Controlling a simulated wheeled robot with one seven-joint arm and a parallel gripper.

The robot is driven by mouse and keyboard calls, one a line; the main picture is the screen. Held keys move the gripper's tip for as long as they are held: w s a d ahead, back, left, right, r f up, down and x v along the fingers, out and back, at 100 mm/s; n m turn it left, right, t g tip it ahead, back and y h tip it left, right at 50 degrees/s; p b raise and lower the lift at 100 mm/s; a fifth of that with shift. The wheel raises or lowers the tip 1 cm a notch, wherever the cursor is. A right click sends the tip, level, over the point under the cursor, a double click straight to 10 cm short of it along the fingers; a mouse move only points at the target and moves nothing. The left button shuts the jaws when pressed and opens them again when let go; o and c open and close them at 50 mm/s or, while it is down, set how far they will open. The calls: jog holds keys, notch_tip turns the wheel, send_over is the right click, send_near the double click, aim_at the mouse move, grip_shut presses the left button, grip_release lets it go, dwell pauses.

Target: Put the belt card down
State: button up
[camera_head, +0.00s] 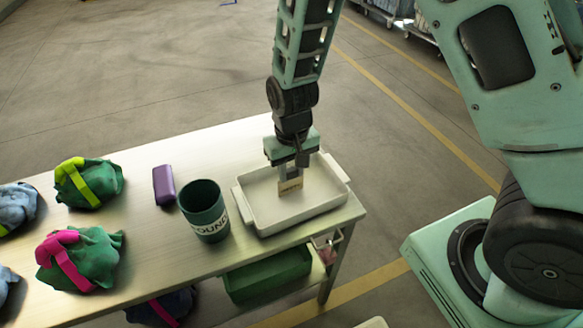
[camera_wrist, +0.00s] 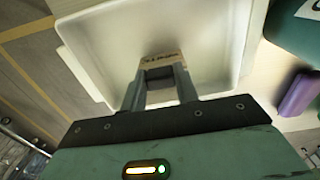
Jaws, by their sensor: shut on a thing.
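The belt card (camera_head: 290,185) is a small tan card with dark print. My gripper (camera_head: 289,172) is shut on it and holds it upright over the inside of a white tray (camera_head: 326,207). In the wrist view the card (camera_wrist: 161,58) shows as a thin tan strip between the fingertips of my gripper (camera_wrist: 160,75), with the tray floor behind it. I cannot tell whether the card's lower edge touches the tray floor.
Left of the tray stand a dark green cup (camera_head: 205,211) with lettering and a purple case (camera_head: 164,185). Several sling bags, including a green one with a lime strap (camera_head: 90,183), lie farther left on the table (camera_head: 140,248). A green bin (camera_head: 268,275) sits below.

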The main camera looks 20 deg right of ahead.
jog(key=shift+f, duration=0.15)
jog(key=o, duration=1)
notch_tip(320, 180, up, 12)
jog(key=b, duration=0.1)
jog(key=s+a+r+n, duration=0.1)
jog(key=s+n, duration=0.1)
jog(key=s, duration=0.4)
jog(key=s+a+r+n, duration=0.2)
jog(key=s, duration=0.5)
jog(key=s+a+r+n, duration=0.1)
jog(key=s+r+n, duration=0.1)
jog(key=s, duration=0.5)
jog(key=shift+s+a+n+y, duration=0.15)
jog(key=shift+a+n+y, duration=0.15)
jog(key=shift+n, duration=0.3)
